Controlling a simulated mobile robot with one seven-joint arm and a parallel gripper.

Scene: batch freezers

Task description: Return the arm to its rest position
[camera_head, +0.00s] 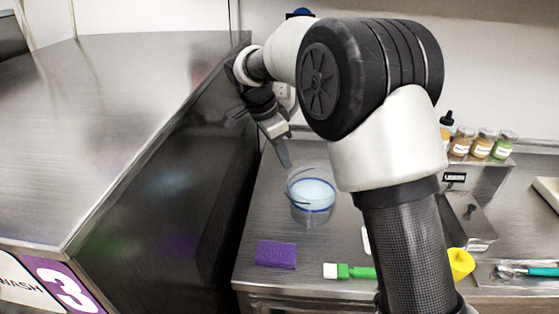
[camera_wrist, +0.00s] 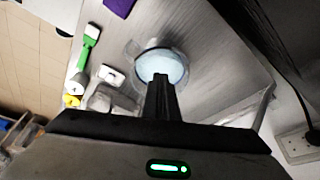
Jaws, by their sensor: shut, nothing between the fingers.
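My arm rises in front of the steel counter in the head view and bends over to the left. My gripper (camera_head: 284,160) points down, above and a little behind a clear container (camera_head: 311,207) with pale blue contents and a blue band. In the wrist view my gripper (camera_wrist: 160,80) shows its fingers together with nothing between them, and the container (camera_wrist: 162,65) shows beyond the fingertips. The fingers appear to be above the container; I cannot tell the exact gap.
A tall steel unit (camera_head: 120,90) stands close at left. On the counter lie a purple sponge (camera_head: 276,254), a green-handled brush (camera_head: 350,271) and a yellow item (camera_head: 461,263). Small jars (camera_head: 481,146) stand on a steel box at right. A wall socket (camera_wrist: 298,146) is near.

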